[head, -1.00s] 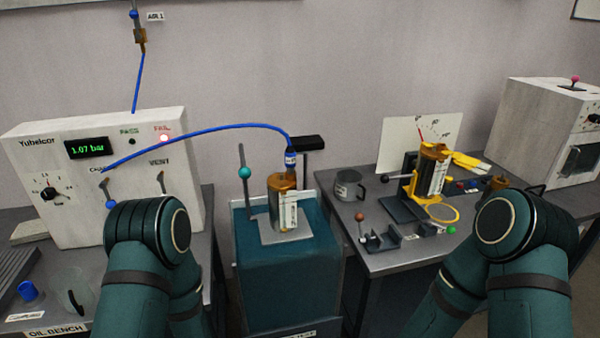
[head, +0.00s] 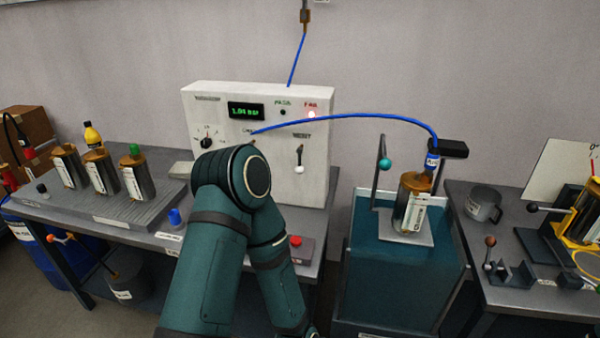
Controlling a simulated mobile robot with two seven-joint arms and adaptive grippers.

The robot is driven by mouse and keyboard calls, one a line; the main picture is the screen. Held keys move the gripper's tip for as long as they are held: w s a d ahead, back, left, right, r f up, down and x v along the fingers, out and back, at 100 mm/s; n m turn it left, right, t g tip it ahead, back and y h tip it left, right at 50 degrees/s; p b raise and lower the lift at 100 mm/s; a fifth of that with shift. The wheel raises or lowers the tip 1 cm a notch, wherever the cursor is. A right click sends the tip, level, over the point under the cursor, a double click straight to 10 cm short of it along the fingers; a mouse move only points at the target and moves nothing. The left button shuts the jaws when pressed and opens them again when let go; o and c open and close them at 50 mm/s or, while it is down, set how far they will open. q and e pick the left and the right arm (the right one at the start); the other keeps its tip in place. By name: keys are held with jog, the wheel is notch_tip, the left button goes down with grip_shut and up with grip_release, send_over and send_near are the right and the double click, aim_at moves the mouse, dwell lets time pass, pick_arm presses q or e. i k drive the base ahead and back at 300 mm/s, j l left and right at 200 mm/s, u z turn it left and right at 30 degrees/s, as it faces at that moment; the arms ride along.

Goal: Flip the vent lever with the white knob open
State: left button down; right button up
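The vent lever with the white knob (head: 299,169) hangs down on the front of the white tester box (head: 318,170), below the VENT label. My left arm stands in front of the tester, left of the lever, and covers part of the panel. My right arm and gripper are out of the picture. The tester display (head: 246,111) is lit green and the red FAIL lamp (head: 311,115) glows.
Several canisters stand on a ribbed tray (head: 150,212) at left. A red button (head: 295,241) sits at the bench front. The right table (head: 520,300) holds a mug (head: 484,205) and fixtures.

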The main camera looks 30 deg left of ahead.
aim_at(299, 169)
jog(key=k+j+z, duration=0.15)
jog(key=j, duration=0.5)
jog(key=k+j+z, duration=0.1)
jog(key=j, duration=0.55)
jog(key=k+j+z, duration=0.15)
jog(key=k+j, duration=0.15)
jog(key=j, duration=0.3)
jog(key=k+j+z, duration=0.1)
jog(key=k+j, duration=0.15)
jog(key=j, duration=0.35)
jog(key=k+j+z, duration=0.15)
jog(key=j, duration=0.4)
jog(key=k+j+z, duration=0.1)
jog(key=k+j, duration=0.3)
jog(key=j, duration=0.15)
jog(key=k+j+z, duration=0.15)
jog(key=k+j, duration=0.2)
jog(key=j, duration=0.15)
jog(key=k+j+z, duration=0.15)
jog(key=k+j, duration=0.15)
jog(key=j, duration=0.15)
jog(key=i+l+z, duration=0.15)
jog(key=i, duration=0.35)
jog(key=i+l+z, duration=0.15)
jog(key=i, duration=0.4)
jog(key=i+l+z, duration=0.15)
jog(key=i, duration=0.35)
